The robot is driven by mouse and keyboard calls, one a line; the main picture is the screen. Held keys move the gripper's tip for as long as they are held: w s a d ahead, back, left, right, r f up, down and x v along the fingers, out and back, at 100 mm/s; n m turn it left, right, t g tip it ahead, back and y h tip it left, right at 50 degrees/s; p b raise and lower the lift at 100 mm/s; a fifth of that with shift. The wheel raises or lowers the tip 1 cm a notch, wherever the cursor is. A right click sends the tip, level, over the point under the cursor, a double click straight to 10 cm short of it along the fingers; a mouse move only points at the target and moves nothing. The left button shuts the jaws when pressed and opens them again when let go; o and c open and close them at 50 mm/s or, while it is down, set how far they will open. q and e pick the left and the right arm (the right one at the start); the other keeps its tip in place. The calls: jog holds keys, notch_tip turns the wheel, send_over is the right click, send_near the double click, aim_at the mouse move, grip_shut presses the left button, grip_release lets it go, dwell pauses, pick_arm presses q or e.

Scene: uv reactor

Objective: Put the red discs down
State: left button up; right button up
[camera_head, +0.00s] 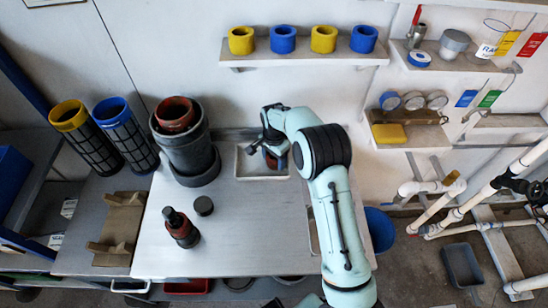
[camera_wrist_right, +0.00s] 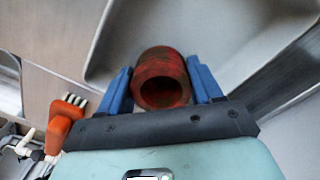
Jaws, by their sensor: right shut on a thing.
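My right gripper (camera_head: 272,158) is over the shallow pale tray (camera_head: 243,173) at the back of the bench. In the right wrist view its blue fingers (camera_wrist_right: 162,88) are shut on a hollow, worn red cylinder (camera_wrist_right: 162,65), which looks like the red discs held as a stack. Its open end faces the camera. The tray (camera_wrist_right: 120,60) lies beyond it in that view; I cannot tell whether the red piece touches it. In the head view my wrist hides most of the held piece. My left gripper is not in view.
A dark bucket (camera_head: 190,158) with a red ring (camera_head: 175,112) in its top stands left of the tray. A black-and-red fitting (camera_head: 181,230) and a black cap (camera_head: 203,206) stand on the bench (camera_head: 255,235). The bench front is clear. A shelf (camera_head: 300,58) hangs behind.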

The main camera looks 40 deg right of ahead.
jog(key=o, duration=1.1)
jog(key=shift+f, duration=0.1)
jog(key=shift+c, duration=0.2)
notch_tip(320, 180, up, 8)
jog(key=shift+f, duration=0.1)
